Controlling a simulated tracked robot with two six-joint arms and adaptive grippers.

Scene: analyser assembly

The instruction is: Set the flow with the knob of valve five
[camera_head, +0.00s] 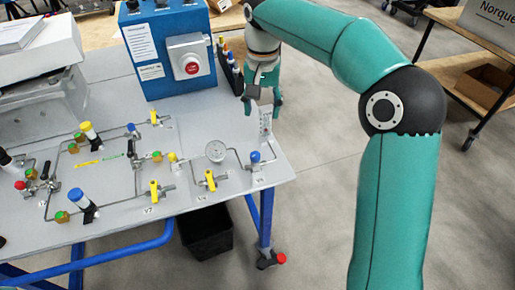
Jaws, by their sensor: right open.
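A valve with a blue knob (255,157) stands at the right end of the pipework on the grey table. A small label (259,180) lies just in front of it, too small to read surely, so I cannot be certain that it is valve five. My right gripper (262,109) points down above the table's right edge, behind the blue knob and apart from it. Its fingers are spread with nothing between them. My left gripper is out of view.
A round gauge (215,152) and a yellow-handled valve (210,181) stand left of the blue knob. Open floor lies right of the table.

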